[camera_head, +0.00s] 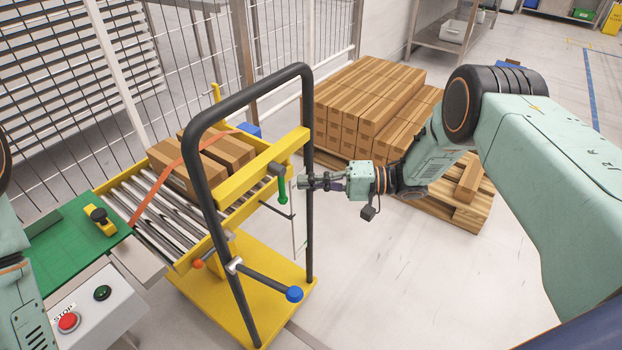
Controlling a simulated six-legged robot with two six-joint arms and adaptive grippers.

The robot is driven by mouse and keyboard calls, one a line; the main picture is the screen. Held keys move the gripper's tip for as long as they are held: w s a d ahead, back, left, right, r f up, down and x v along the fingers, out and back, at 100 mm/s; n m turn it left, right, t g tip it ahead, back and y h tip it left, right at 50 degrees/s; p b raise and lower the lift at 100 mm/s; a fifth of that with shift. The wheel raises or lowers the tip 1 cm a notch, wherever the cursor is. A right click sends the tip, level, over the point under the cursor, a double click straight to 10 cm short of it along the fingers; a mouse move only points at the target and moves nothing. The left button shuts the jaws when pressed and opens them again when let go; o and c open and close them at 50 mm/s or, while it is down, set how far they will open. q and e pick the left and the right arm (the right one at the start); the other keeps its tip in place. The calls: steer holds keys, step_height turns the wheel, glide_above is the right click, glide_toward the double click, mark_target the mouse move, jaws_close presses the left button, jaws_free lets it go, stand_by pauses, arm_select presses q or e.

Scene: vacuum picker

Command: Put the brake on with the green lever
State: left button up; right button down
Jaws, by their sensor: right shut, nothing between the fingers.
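The green lever (281,184) hangs from the yellow crossbar of the roller cart (236,181), near the right post of its black handle frame. Its green grip points downward. My right gripper (302,181) is shut and empty, just to the right of the green lever. The right post of the black frame runs close by it, and whether the fingertips touch the lever cannot be told. My left gripper is out of view; only part of my left arm (22,290) shows at the left edge.
A lever with a blue knob (293,294) sticks out low on the cart. Cartons (205,150) lie on its rollers under an orange strap. A pallet of cartons (352,108) stands behind. A control box with a red stop button (69,321) is at lower left. Floor at right is clear.

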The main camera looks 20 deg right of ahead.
steer(key=p+v, duration=0.1)
steer(key=v, duration=0.9)
steer(key=shift+w+d, duration=0.15)
steer(key=shift+d, duration=0.35)
steer(key=shift+f, duration=0.1)
steer(key=shift+w+d+f, duration=0.1)
steer(key=shift+d, duration=0.05)
